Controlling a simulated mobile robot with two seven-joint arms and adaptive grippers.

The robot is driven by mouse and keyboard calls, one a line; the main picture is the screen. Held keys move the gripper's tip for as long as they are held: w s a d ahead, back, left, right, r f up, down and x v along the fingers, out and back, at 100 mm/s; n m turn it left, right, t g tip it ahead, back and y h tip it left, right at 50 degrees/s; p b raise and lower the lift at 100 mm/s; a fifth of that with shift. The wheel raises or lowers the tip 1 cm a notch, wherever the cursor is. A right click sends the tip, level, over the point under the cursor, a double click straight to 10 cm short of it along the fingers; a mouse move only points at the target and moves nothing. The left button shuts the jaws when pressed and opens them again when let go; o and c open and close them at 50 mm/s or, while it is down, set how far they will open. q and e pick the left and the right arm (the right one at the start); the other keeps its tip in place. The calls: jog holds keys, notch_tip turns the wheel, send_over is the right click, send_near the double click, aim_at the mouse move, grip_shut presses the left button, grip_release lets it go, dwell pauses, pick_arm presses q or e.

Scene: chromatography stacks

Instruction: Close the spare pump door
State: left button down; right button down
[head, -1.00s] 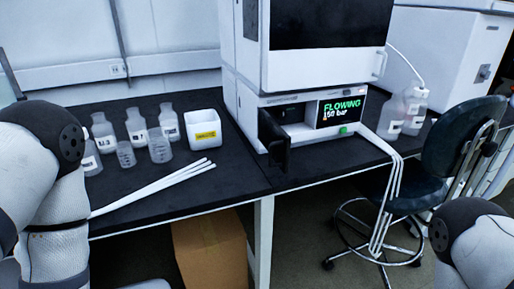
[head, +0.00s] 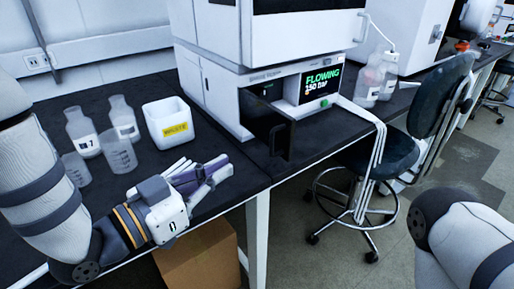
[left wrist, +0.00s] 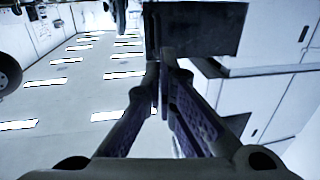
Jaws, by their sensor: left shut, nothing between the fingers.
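The pump (head: 225,105) is the lower white unit of the stack, with a lit screen (head: 321,87) reading "FLOWING 150 bar". Its dark door (head: 276,137) stands open, swung out toward the bench's front edge at the left of the screen. My left gripper (head: 226,172) is shut and empty, above the bench to the left of the door, with a visible gap in the head view. In the left wrist view the gripper (left wrist: 161,72) points toward a dark panel (left wrist: 195,30), which looks like the door; contact cannot be told. My right gripper is out of view.
A white bin (head: 170,124) and several bottles (head: 83,134) stand at the left. A chair (head: 385,150) stands at the right. A cardboard box (head: 200,262) is under the bench.

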pick_arm(q)
jog(key=x, duration=1)
jog(key=shift+a, duration=0.15)
